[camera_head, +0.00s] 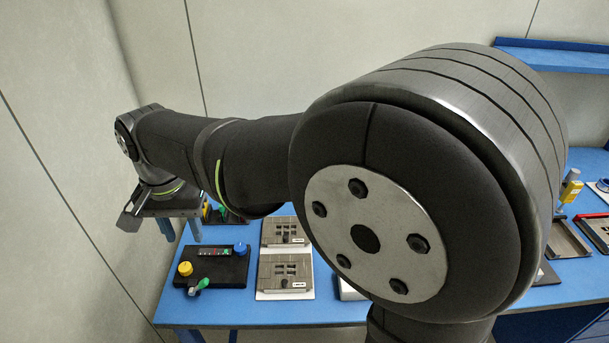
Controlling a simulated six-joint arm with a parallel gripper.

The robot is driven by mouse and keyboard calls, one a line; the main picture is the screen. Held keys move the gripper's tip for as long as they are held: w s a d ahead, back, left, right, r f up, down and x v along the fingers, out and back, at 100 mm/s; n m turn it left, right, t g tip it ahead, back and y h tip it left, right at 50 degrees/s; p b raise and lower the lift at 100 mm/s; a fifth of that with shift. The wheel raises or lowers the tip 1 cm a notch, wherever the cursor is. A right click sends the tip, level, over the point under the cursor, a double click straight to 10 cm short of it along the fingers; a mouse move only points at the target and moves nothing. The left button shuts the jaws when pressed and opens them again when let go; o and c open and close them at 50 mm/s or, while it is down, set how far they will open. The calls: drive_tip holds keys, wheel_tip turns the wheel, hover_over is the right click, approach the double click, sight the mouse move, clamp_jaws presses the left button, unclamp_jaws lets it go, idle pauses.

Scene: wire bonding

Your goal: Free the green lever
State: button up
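A black control box (225,266) sits on the left part of the blue table. A green lever (201,284) is at its front edge, beside a yellow knob (185,268); a blue knob (240,249) is at its back right. A second unit (236,217) behind it, partly hidden by my arm, shows another green part (221,210). My gripper (133,216) is at the far left, behind and left of the front box and apart from its lever. I cannot make out whether its fingers are open or shut.
Two grey fixture plates (285,276) (285,231) stand right of the box. My arm crosses the view and hides the middle of the table. A yellow bottle-like object (571,189) and trays (566,240) are at the right. Blue tabletop is bare in front of the box.

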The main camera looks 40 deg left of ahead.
hover_over(202, 281)
wheel_tip(202, 281, down, 4)
drive_tip(key=f, duration=0.1)
wheel_tip(202, 281, up, 10)
drive_tip(key=w+f, duration=0.4)
drive_tip(key=w, duration=0.5)
drive_tip(key=w+a+f, duration=0.1)
drive_tip(key=w+f, duration=0.3)
drive_tip(key=w, duration=0.5)
drive_tip(key=w+a+f, duration=0.1)
drive_tip(key=w+f, duration=0.3)
drive_tip(key=w, duration=0.5)
drive_tip(key=shift+w+a+f, duration=0.2)
drive_tip(key=shift+f, duration=0.1)
drive_tip(key=s+a+r+n+t+h, duration=0.15)
drive_tip(key=s+r+n, duration=0.25)
drive_tip(key=s+n, duration=0.85)
drive_tip(key=s+a+r+n+t+h, duration=0.1)
drive_tip(key=s+r+n+t+h, duration=0.35)
drive_tip(key=s, duration=1.55)
drive_tip(key=w+d+f+g+y, duration=0.1)
drive_tip(key=f, duration=0.4)
drive_tip(key=w+d+f+g+y, duration=0.1)
drive_tip(key=w+d+f, duration=0.1)
drive_tip(key=f, duration=0.4)
drive_tip(key=w+d+f+n, duration=0.1)
drive_tip(key=w+f, duration=0.1)
drive_tip(key=f, duration=0.4)
drive_tip(key=shift+d+g+y, duration=0.4)
drive_tip(key=shift+c, duration=0.5)
